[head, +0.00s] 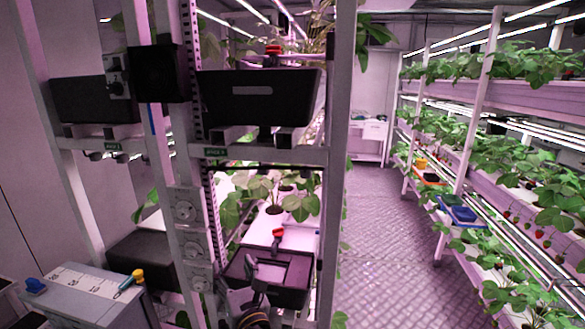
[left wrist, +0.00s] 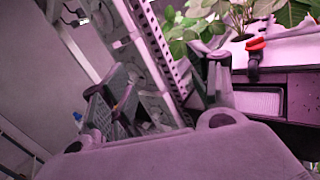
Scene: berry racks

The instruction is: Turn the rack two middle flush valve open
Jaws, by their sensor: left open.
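The middle flush valve (head: 278,234) of rack two has a red handle on a dark body. It stands at the back of the middle black tank (head: 295,262), below the green rack label (head: 214,152). My left gripper (head: 258,268) is in front of that tank, just below and left of the valve, and partly blends with it. In the left wrist view the red handle (left wrist: 256,43) is at the upper right, beside the right finger and outside the gap. The fingers (left wrist: 160,95) are spread with nothing between them. Contact with the valve cannot be told. My right gripper is not in view.
Another red valve (head: 273,51) sits above the upper black tank (head: 262,98). Rack uprights with round dials (head: 185,210) stand left of my gripper. The aisle floor (head: 385,250) is clear.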

